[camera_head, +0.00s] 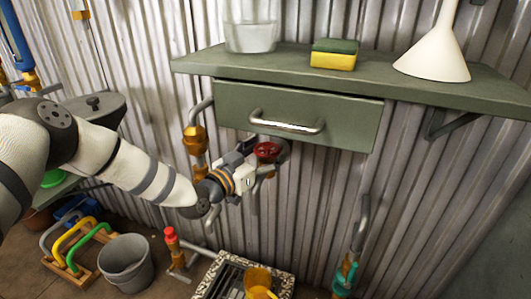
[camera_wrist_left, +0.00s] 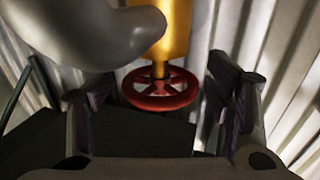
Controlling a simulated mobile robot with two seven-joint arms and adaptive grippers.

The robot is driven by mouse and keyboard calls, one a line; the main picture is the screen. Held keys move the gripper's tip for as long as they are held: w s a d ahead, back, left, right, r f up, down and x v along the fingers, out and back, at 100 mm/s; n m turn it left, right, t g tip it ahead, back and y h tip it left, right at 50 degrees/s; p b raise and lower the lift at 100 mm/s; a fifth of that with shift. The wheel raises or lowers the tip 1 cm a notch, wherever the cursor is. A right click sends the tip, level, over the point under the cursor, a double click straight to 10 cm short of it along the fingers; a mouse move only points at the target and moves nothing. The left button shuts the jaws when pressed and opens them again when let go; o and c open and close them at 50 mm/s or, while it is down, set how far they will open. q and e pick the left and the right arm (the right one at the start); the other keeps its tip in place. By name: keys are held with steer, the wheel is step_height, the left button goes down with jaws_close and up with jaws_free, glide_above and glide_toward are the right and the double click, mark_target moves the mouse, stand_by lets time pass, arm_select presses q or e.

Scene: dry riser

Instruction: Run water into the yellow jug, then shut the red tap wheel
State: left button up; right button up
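The red tap wheel (camera_head: 268,150) sits on the pipework just below the green drawer. In the left wrist view the red wheel (camera_wrist_left: 160,88) shows under a yellow-brass valve body (camera_wrist_left: 165,35). My left gripper (camera_head: 252,158) is at the wheel. In the wrist view its two fingers stand apart, one on each side of the wheel, with gaps visible, so it is open. The yellow jug (camera_head: 259,281) stands on the speckled-edged drain grate below, cut off by the bottom edge. I cannot make out a water stream or the jug's level. My right gripper is not in view.
The green shelf (camera_head: 290,68) with its drawer handle (camera_head: 287,124) overhangs the wheel closely. A sponge (camera_head: 334,54), white funnel (camera_head: 438,48) and clear container (camera_head: 251,30) stand on it. A grey bucket (camera_head: 126,262) and a red-topped standpipe (camera_head: 171,236) are lower left.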

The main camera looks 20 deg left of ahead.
arm_select(q)
steer(key=c, duration=1)
steer(key=shift+o, duration=0.2)
steer(key=shift+d+r+n+t+y+p, duration=0.1)
steer(key=shift+r+n+t+y+p, duration=0.1)
steer(key=shift+n+y+p, duration=0.45)
steer(key=shift+d+r+n+t+y+p, duration=0.1)
steer(key=shift+n+t+y+p, duration=0.2)
steer(key=shift+y, duration=0.55)
steer(key=n+y+p, duration=0.1)
steer(key=n+y, duration=0.1)
steer(key=y, duration=0.2)
steer(key=shift+d+f+n, duration=0.1)
steer(key=shift+n, duration=0.25)
steer(key=n+y, duration=0.1)
steer(key=y, duration=0.1)
steer(key=n+y, duration=0.1)
steer(key=y, duration=0.1)
steer(key=shift+f+n+g, duration=0.2)
steer(key=shift+n+g, duration=0.1)
steer(key=n+g+y+b, duration=0.1)
steer(key=n+y, duration=0.1)
steer(key=y, duration=0.1)
steer(key=shift+g+y, duration=0.3)
steer(key=shift+n+g+y, duration=0.3)
steer(key=shift+n+y, duration=0.3)
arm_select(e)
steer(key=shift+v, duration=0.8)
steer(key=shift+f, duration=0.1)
